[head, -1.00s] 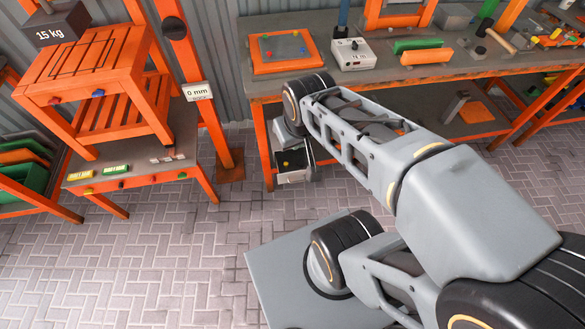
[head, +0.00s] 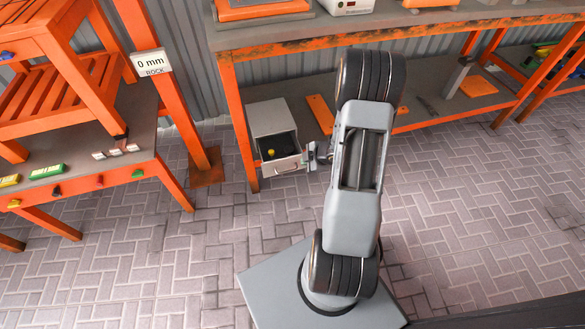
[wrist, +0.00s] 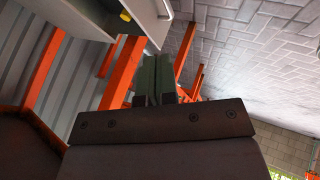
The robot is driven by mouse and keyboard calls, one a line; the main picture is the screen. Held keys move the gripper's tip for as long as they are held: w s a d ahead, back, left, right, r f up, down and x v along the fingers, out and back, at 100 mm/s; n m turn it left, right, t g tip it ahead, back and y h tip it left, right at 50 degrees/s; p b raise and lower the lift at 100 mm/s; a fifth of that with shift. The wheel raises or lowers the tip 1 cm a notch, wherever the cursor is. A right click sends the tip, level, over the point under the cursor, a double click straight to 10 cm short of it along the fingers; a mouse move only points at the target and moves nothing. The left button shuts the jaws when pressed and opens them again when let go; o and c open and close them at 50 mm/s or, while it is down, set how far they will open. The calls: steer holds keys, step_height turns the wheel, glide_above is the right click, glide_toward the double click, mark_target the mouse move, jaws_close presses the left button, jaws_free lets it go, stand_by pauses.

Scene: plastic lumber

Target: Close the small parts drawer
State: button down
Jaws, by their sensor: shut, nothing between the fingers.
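The small parts drawer (head: 287,163) is a light grey drawer with a handle on its front. It stands pulled out of a grey cabinet (head: 272,118) on the low shelf under the orange workbench, and a yellow piece (head: 271,153) lies inside. My gripper (head: 312,157) is just to the right of the drawer front, at about handle height; I cannot tell whether it touches. In the wrist view my gripper (wrist: 157,72) has its fingers together with nothing between them. Part of the drawer (wrist: 146,18) shows at the top of that view, close to the fingertips.
The orange workbench leg (head: 240,130) stands just left of the cabinet. An orange plate (head: 320,113) lies on the low shelf behind. A second orange bench (head: 165,185) stands at the left. The paved floor (head: 200,250) in front is clear.

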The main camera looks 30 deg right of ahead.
steer(key=b, duration=0.5)
glide_toward(284, 163)
step_height(284, 163, down, 5)
steer(key=s+a, duration=0.1)
steer(key=a, duration=0.1)
steer(key=shift+w+d+r+b, duration=0.1)
steer(key=shift+w+d, duration=0.05)
steer(key=shift+w, duration=0.5)
steer(key=shift+w+d+r+b, duration=0.1)
steer(key=shift+w+d+b, duration=0.05)
steer(key=shift+w, duration=0.5)
steer(key=shift+w+d+r+b, duration=0.1)
steer(key=shift+w+d, duration=0.1)
steer(key=shift+w, duration=0.45)
